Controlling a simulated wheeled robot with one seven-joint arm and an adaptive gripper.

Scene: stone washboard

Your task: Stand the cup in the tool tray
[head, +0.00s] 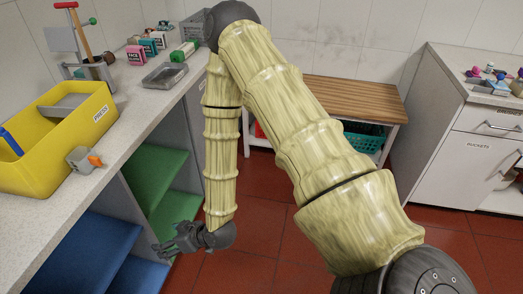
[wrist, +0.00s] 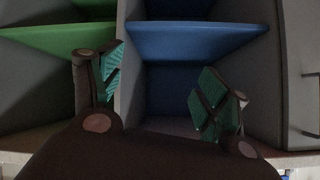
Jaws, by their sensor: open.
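My gripper (head: 168,246) hangs low in front of the counter's open shelves, below the worktop. It is open and empty, and its spread fingers with green pads also show in the wrist view (wrist: 158,88). A shallow grey metal tray (head: 165,76) lies on the worktop, well above and behind my gripper; it looks empty. I cannot tell whether it is the tool tray. I cannot make out a cup for certain; a small grey object with an orange part (head: 85,160) sits near the worktop's front edge.
Small boxes and a green-ended bottle (head: 184,52) are farther back. Green (head: 158,192) and blue (head: 100,250) shelves lie below. A wooden-topped bench (head: 340,98) and white cabinet (head: 465,160) stand beyond the red floor.

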